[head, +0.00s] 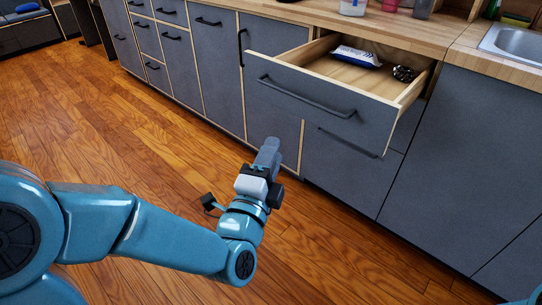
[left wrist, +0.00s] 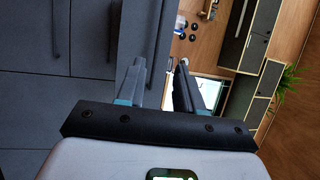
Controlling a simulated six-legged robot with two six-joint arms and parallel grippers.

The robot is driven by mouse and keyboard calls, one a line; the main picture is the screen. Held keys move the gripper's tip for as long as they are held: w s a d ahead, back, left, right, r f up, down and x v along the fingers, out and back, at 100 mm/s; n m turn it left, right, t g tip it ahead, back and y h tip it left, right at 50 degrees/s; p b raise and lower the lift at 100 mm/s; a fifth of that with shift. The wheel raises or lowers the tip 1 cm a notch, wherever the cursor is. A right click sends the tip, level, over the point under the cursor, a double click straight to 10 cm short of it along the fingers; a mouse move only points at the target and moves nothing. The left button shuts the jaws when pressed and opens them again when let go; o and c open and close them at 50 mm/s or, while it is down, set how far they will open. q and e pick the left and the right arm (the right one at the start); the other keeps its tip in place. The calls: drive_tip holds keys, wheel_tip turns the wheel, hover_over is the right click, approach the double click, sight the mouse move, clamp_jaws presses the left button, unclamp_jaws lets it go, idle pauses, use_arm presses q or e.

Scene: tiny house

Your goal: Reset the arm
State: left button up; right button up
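My left arm (head: 160,236) comes in from the left in the head view, bent at its wrist. Its left gripper (head: 268,152) is above the wooden floor, in front of the grey cabinets and apart from the open drawer. In the left wrist view the two fingers of this gripper (left wrist: 162,75) stand apart with nothing held between them. My right gripper is out of view. Only a small teal piece shows at the bottom right corner of the head view.
An open drawer (head: 300,86) juts out beyond the gripper, holding a blue and white packet (head: 356,56) and a dark patterned object (head: 403,74). A wooden counter (head: 300,10) with a sink (head: 515,42) is above. The floor (head: 110,130) at left is clear.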

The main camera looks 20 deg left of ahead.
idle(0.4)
use_arm(q)
wheel_tip(320, 180, down, 30)
drive_tip(key=s+a+n+g, duration=0.2)
drive_tip(key=n+g, duration=0.1)
drive_tip(key=g, duration=0.6)
drive_tip(key=s+d+f+n+g+h, duration=0.45)
drive_tip(key=s+f+n+g, duration=0.45)
drive_tip(key=s+f, duration=0.4)
drive_tip(key=s+d+r+n+p, duration=0.1)
drive_tip(key=s+r+n+p, duration=0.1)
drive_tip(key=r+p, duration=1.3)
drive_tip(key=s+d+r+n+g+p, duration=0.1)
drive_tip(key=r+n+p, duration=0.3)
drive_tip(key=r+p, duration=1.1)
drive_tip(key=shift+s+d+r+n+g+p, duration=0.35)
drive_tip(key=shift+s+p, duration=0.3)
drive_tip(key=shift+s, duration=0.25)
